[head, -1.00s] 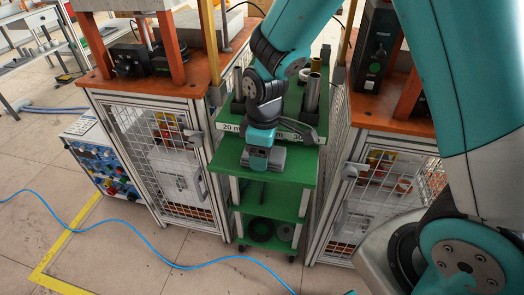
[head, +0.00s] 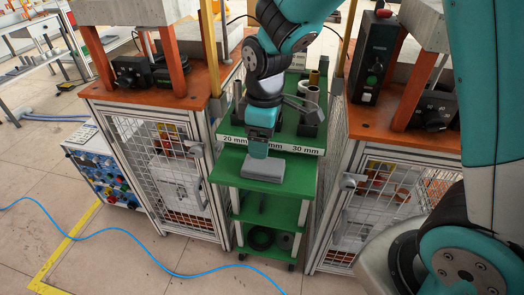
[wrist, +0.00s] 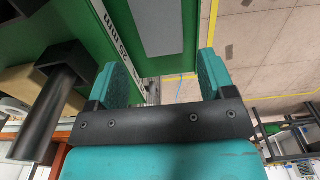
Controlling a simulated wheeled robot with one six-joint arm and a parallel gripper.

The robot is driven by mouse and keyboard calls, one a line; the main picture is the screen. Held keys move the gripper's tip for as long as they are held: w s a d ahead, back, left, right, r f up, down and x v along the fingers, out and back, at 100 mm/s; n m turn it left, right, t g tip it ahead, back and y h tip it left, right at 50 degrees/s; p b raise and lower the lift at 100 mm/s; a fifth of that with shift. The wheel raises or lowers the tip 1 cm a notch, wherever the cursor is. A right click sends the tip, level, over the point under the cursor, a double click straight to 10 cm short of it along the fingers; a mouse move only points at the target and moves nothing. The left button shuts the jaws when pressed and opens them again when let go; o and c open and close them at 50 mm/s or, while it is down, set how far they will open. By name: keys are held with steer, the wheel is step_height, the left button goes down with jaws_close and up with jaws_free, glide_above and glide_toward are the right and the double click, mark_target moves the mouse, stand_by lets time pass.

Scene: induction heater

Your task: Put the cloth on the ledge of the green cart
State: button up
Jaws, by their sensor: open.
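The cloth (head: 263,168) is a flat grey rectangle lying on the green ledge (head: 298,166) at the front of the green cart. In the wrist view the cloth (wrist: 160,25) lies on the green surface beyond my fingers. My gripper (head: 258,152) is just above the cloth in the head view and hides part of its far side. In the wrist view my gripper (wrist: 163,70) has its two teal fingers wide apart with nothing between them. The cloth appears apart from the fingers there.
Behind the ledge, the cart's upper tray (head: 290,142) has size labels and holds upright metal tubes (head: 310,105). Caged workstations with orange tops (head: 150,92) stand close on both sides. Dark rings (head: 261,238) lie on the cart's bottom shelf. A blue cable (head: 150,262) crosses the floor.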

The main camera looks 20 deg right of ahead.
steer(key=s+a+r+m+y, duration=0.2)
steer(key=s+r, duration=0.4)
steer(key=s, duration=0.3)
steer(key=s+a+r+m+y, duration=0.1)
steer(key=s+a+r, duration=0.1)
steer(key=s+r, duration=0.4)
steer(key=s, duration=0.3)
steer(key=shift+s+a+m+y, duration=0.15)
steer(key=shift+s+m+y, duration=0.25)
